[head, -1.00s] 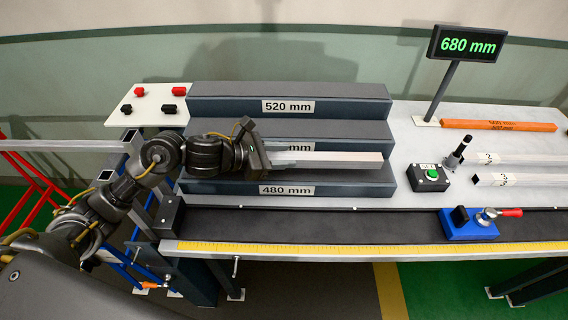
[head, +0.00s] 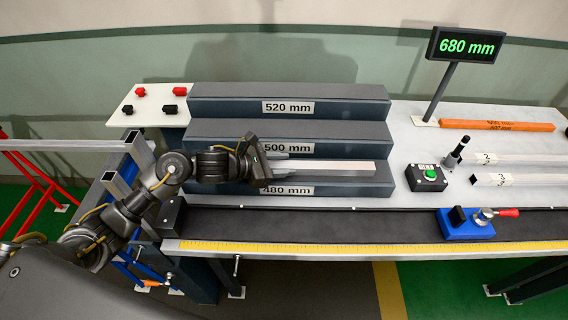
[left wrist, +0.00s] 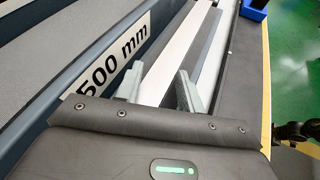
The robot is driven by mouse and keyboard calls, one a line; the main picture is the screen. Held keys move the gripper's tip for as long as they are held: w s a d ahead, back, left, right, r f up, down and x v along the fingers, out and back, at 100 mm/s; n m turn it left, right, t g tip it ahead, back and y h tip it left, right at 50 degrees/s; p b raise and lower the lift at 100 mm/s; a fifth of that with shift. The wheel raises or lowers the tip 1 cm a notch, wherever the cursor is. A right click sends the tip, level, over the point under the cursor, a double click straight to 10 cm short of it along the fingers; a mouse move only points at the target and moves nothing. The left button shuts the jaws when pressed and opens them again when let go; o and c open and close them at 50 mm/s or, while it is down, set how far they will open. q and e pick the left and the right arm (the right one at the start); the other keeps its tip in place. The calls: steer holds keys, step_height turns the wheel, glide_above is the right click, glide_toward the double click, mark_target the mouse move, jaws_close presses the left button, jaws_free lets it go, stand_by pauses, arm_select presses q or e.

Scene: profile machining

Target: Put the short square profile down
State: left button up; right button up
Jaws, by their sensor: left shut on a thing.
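The short square profile (head: 330,167) is a pale metal bar lying left to right at the lowest step, marked 480 mm (head: 340,190), in front of the riser marked 500 mm (head: 340,149). My left gripper (head: 284,168) is shut on its left end. In the left wrist view the profile (left wrist: 185,48) runs away between the two fingers (left wrist: 157,92), beside the 500 mm riser. I cannot tell whether its underside touches the step.
The top step is marked 520 mm (head: 290,92). A button box (head: 427,177), white profiles (head: 515,180) and an orange bar (head: 497,125) are to the right. A blue clamp (head: 467,224) sits at the front rail. A display (head: 467,45) reads 680 mm.

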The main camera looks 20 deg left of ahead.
arm_select(q)
steer(key=o, duration=1.2)
steer(key=shift+r, duration=0.1)
steer(key=b+v, duration=0.2)
steer(key=v, duration=1)
steer(key=shift+r+b, duration=0.1)
steer(key=shift+b, duration=0.2)
